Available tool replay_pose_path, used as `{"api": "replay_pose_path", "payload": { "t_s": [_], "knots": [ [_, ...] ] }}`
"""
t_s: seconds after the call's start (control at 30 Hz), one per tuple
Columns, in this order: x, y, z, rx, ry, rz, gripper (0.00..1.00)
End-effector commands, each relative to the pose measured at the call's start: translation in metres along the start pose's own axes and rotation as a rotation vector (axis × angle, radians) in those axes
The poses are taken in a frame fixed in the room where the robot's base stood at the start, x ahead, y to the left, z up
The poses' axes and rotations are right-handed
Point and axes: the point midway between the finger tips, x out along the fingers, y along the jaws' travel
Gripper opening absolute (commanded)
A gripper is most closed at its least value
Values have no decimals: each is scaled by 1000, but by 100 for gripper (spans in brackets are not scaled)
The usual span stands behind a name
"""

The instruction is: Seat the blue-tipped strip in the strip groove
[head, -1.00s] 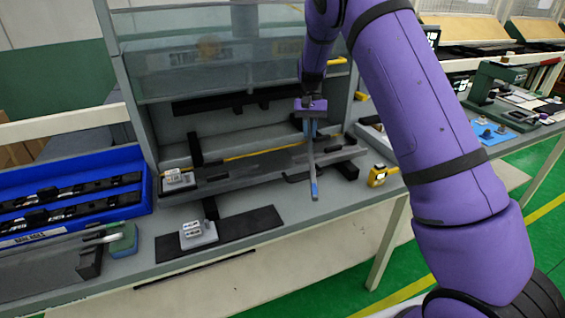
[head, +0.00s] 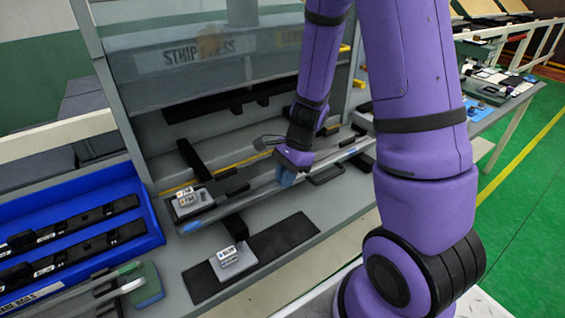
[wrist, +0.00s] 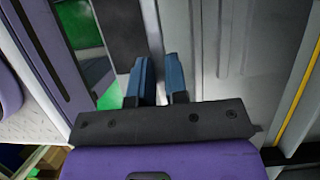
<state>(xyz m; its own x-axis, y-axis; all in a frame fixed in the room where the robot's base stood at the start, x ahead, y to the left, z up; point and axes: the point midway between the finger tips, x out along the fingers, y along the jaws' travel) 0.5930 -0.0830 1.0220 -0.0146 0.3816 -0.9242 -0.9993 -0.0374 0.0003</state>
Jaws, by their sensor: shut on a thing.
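The blue-tipped strip is a long thin grey bar (head: 235,206). Its blue tip (head: 190,227) is at the lower left, beside the labelled grey block on the press bed. My gripper (head: 286,180) is shut on the strip near its middle, low over the front of the bed. The strip lies roughly along the bed (head: 215,212). I cannot tell whether it is in the groove or just above or in front of it. In the wrist view, the blue fingers (wrist: 159,88) straddle a narrow grey length of strip (wrist: 151,30). The groove is not clearly visible.
A dark mat (head: 280,243) with a labelled grey block (head: 233,259) lies in front of the bed. A blue bin (head: 140,190) of dark parts stands at left. A black handle (head: 326,174) is right of my gripper. The clear press hood (head: 215,60) hangs above.

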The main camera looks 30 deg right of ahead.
Motion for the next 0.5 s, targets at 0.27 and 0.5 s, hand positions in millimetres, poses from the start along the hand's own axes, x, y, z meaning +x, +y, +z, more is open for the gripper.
{"api": "replay_pose_path", "payload": {
  "t_s": [0.27, 0.5],
  "knots": [
    [-10, -31, -40, 7, 1, -3, 0],
    [-22, -65, -82, 6, 1, -3, 0]
  ]
}}
